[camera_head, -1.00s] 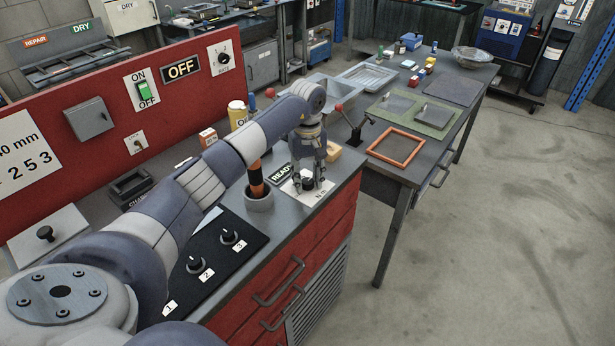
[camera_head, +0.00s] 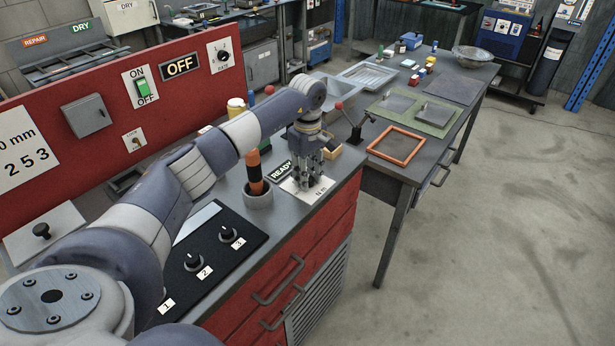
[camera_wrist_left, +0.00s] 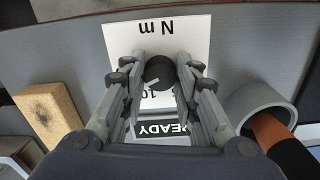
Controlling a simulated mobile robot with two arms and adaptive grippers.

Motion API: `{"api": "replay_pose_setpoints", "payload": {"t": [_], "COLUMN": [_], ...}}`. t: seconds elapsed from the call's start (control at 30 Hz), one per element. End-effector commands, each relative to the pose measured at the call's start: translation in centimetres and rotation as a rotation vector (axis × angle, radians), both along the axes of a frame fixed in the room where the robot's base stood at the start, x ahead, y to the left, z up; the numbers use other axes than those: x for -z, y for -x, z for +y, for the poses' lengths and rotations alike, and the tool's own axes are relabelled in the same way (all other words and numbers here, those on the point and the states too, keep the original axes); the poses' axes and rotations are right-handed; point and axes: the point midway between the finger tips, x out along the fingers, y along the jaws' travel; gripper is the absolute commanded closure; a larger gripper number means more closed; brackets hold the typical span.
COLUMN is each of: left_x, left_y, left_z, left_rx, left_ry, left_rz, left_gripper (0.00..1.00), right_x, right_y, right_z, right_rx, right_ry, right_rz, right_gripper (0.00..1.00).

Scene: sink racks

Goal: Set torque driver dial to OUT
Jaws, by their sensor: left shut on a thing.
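The torque dial is a black round knob (camera_wrist_left: 159,72) with a pale pointer mark, on a white plate (camera_wrist_left: 195,25) marked "N m". In the left wrist view the plate appears upside down. My left gripper (camera_head: 309,183) points down over this plate, its fingers shut on the knob from both sides. The pointer shows at the knob's lower side in the wrist view. The fingers hide most of the scale, including any OUT mark. A driver with an orange and black handle (camera_head: 254,170) stands in a round grey holder (camera_head: 258,200) beside the gripper.
A black READY sign (camera_head: 280,170) lies beside the plate. A wooden block (camera_wrist_left: 47,113) is close on the other side. A black panel with several knobs (camera_head: 215,252) is nearer me. A red back panel (camera_head: 60,95) bounds the bench.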

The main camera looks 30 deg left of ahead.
Motion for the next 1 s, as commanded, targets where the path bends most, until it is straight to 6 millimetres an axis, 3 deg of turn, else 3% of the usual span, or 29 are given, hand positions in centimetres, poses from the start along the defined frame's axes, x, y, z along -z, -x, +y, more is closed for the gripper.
{"api": "replay_pose_setpoints", "payload": {"t": [1.0], "left_x": [-0.19], "left_y": [-0.13], "left_z": [0.05], "left_rx": [-0.964], "left_ry": [0.000], "left_rz": [-0.005], "left_gripper": [0.95], "right_x": [1.09], "right_y": [0.35], "right_z": [0.17], "right_rx": [0.002], "right_ry": [-0.002], "right_rz": [0.007], "right_gripper": [0.60]}}
